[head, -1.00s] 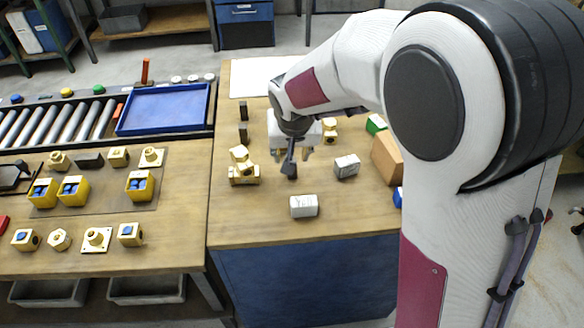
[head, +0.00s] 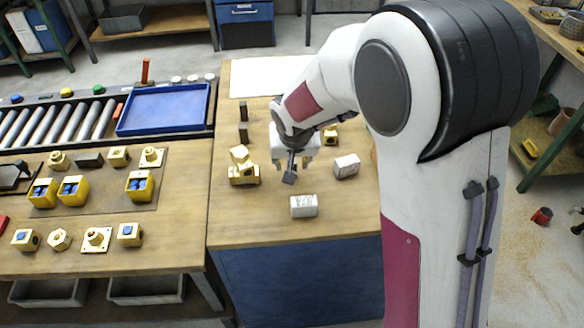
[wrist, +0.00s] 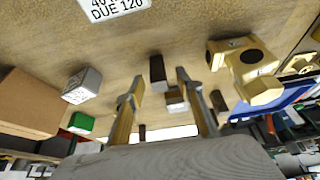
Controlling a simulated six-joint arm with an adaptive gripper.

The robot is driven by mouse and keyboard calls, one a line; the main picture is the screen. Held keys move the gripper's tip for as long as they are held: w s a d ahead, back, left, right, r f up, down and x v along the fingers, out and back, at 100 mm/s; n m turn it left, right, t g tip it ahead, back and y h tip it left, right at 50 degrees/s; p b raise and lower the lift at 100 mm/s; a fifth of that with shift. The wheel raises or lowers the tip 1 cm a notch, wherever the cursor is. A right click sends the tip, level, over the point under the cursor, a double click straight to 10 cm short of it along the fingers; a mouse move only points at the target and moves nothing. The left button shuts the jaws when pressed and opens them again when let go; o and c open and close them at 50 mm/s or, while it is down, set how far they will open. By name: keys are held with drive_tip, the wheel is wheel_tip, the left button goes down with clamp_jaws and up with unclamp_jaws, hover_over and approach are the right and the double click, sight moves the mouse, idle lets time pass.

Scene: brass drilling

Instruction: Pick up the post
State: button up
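A small dark post (wrist: 157,68) stands upright on the wooden bench in the wrist view. In the head view my gripper (head: 291,164) points down over the middle of the bench. There the post cannot be made out; my wrist parts cover that spot.
White labelled boxes (head: 304,206) (head: 346,166) stand in front and to the right of my gripper. Brass fittings (head: 243,174) stand to its left. Two dark upright pieces (head: 243,132) (head: 242,112) stand further back. A blue tray (head: 165,108) lies at the left.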

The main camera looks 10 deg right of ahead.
drive_tip(key=shift+w+f, duration=0.15)
drive_tip(key=shift+f, duration=0.2)
idle(0.3)
clamp_jaws()
